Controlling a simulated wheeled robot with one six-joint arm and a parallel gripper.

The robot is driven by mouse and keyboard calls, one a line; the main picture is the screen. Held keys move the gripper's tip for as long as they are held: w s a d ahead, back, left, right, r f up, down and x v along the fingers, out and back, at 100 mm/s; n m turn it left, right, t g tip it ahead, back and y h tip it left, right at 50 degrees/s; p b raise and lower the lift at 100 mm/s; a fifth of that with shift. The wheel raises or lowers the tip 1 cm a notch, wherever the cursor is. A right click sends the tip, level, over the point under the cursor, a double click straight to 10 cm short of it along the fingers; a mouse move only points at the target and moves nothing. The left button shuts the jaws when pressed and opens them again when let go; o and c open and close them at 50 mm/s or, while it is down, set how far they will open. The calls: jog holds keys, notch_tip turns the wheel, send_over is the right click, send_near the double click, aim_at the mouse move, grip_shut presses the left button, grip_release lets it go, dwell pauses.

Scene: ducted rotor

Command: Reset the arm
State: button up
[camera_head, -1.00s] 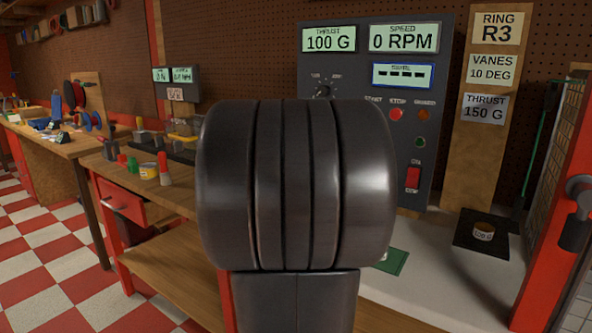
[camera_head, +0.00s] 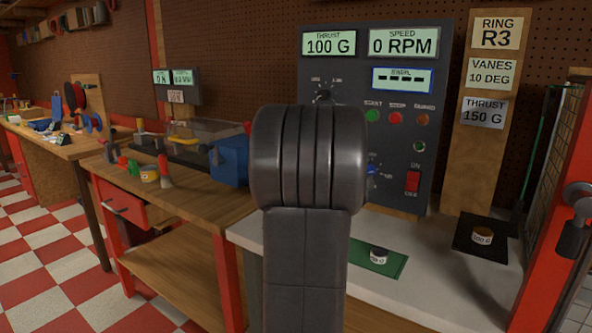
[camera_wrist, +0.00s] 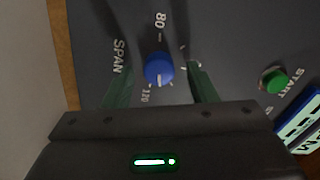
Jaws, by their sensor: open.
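My gripper (camera_wrist: 160,92) shows in the wrist view with its two dark green fingers apart and nothing held. It faces the dark control panel, and the blue SPAN knob (camera_wrist: 159,68) lies between the fingers in the picture. I cannot tell the exact gap to the knob. In the head view my dark arm link (camera_head: 308,160) covers the gripper and part of the control panel (camera_head: 440,150). The blue knob's edge (camera_head: 372,170) shows just right of the arm. The panel displays (camera_head: 403,41) read 100 G thrust and 0 RPM.
A weight stands on a green pad (camera_head: 395,262), and another weight (camera_head: 482,237) sits on a black pad at right. A red post (camera_head: 560,200) with a mesh guard stands at far right. A blue clamp-like block (camera_head: 230,160) and small items crowd the wooden bench at left.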

jog(key=shift+s+a+n+p, duration=0.35)
jog(key=shift+n+p, duration=0.95)
jog(key=shift+n, duration=0.75)
jog(key=shift+s+a+n+p, duration=0.2)
jog(key=shift+s+n+p, duration=0.2)
jog(key=shift+n+p, duration=1.3)
jog(key=shift+s+a+n+p, duration=0.35)
jog(key=shift+n+p, duration=0.5)
jog(key=shift+n, duration=1.6)
jog(key=shift+s, duration=0.1)
jog(key=shift+f, duration=0.1)
